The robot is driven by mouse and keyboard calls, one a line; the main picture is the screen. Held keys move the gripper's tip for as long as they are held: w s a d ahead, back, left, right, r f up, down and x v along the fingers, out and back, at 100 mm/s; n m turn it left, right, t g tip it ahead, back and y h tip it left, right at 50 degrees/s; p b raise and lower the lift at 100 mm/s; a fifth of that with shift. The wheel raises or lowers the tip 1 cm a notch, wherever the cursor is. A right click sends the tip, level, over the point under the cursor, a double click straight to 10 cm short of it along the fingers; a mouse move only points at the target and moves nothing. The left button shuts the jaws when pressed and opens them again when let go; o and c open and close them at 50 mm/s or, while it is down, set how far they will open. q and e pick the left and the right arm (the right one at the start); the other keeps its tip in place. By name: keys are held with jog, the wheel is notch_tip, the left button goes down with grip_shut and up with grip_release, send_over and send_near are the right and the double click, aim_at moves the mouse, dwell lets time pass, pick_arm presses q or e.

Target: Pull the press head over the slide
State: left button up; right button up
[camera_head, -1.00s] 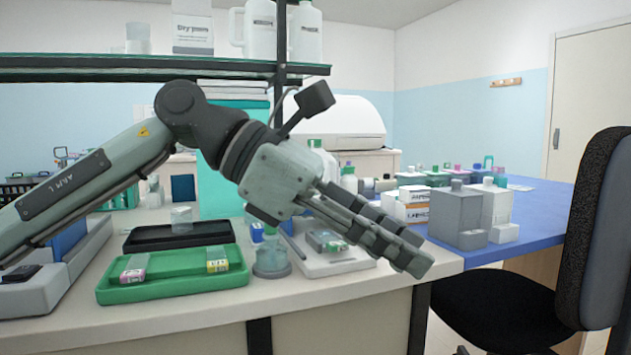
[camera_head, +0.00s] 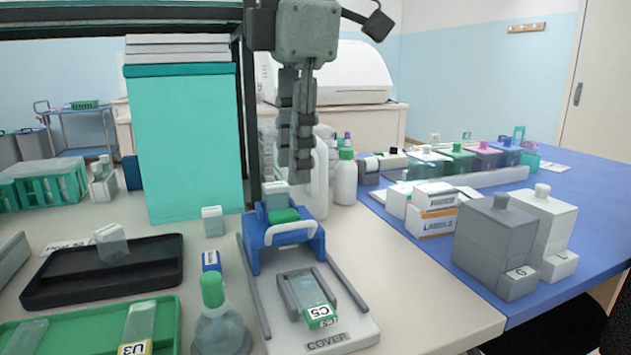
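The blue press head (camera_head: 256,243) has a pale curved handle and a green top. It stands at the far end of the rails on the white base marked COVER (camera_head: 345,340). The slide with the C5 label (camera_head: 318,310) lies in a grey holder at the near end, uncovered and in front of the press head. My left gripper (camera_head: 300,178) points straight down above and just behind the handle, with no clear contact. Its fingers overlap in this view, so their opening is unclear. My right gripper is not in view.
A green-capped bottle (camera_head: 215,325) and a small blue-labelled box (camera_head: 211,262) stand left of the base. A black tray (camera_head: 60,296) and green tray (camera_head: 168,325) lie farther left. Label boxes (camera_head: 437,222) and grey containers (camera_head: 500,240) stand to the right. White bottles stand behind.

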aim_at(290, 224)
pick_arm(q)
jog(key=f, duration=0.5)
jog(key=w+f, duration=0.1)
jog(key=f, duration=0.1)
jog(key=shift+a+f, duration=0.25)
jog(key=shift+a, duration=0.05)
jog(key=shift+c, duration=0.5)
grip_shut()
